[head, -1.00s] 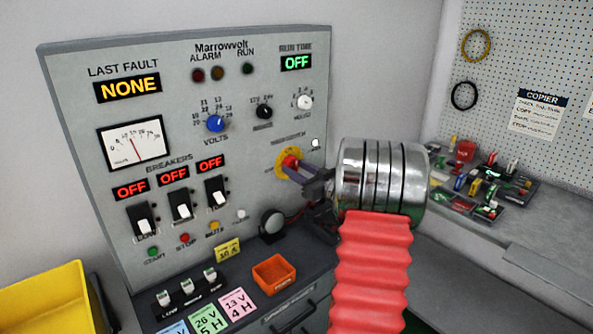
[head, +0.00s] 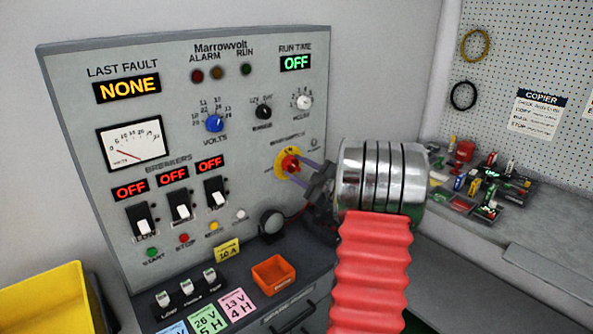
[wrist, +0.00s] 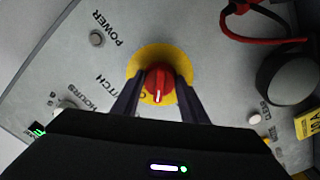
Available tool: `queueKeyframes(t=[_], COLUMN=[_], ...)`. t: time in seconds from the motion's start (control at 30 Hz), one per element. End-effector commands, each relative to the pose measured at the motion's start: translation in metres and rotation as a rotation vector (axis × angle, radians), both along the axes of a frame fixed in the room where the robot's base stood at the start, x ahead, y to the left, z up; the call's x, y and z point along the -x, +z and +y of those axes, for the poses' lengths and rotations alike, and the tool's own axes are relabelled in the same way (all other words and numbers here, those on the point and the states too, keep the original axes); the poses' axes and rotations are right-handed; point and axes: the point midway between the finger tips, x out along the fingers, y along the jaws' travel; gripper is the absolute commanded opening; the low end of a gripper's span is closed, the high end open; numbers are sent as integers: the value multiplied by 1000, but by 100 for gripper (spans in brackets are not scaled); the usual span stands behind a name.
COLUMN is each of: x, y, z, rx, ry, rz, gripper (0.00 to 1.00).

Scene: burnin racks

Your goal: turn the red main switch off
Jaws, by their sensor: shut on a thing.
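The red main switch (head: 290,164) is a round knob on a yellow plate at the right side of the grey panel. It also shows in the wrist view (wrist: 158,84), with a white mark pointing down toward my gripper in that picture. My gripper (wrist: 157,90) is shut on the knob, one dark finger on each side of it. In the head view my gripper (head: 299,168) reaches the switch from the right, and its fingers partly show. Part of the plate's lettering is hidden behind the fingers in the wrist view.
The panel carries a meter (head: 134,147) with its needle low, several breakers (head: 181,207) showing OFF, and a blue knob (head: 215,123). A yellow bin (head: 45,297) stands at lower left.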

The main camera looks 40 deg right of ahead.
Motion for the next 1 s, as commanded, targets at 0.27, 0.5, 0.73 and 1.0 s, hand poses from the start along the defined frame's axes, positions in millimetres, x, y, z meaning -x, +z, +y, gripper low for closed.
queueKeyframes(t=[0.27, 0.5, 0.73, 1.0], x=[-1, -1, -1, -1], y=[0, 0, 0, -1], z=[2, 2, 3, 3], rx=[261, 484, 655, 764], ry=[6, 7, 8, 9], rz=[30, 55, 74, 87], gripper=[17, 17, 17, 17])
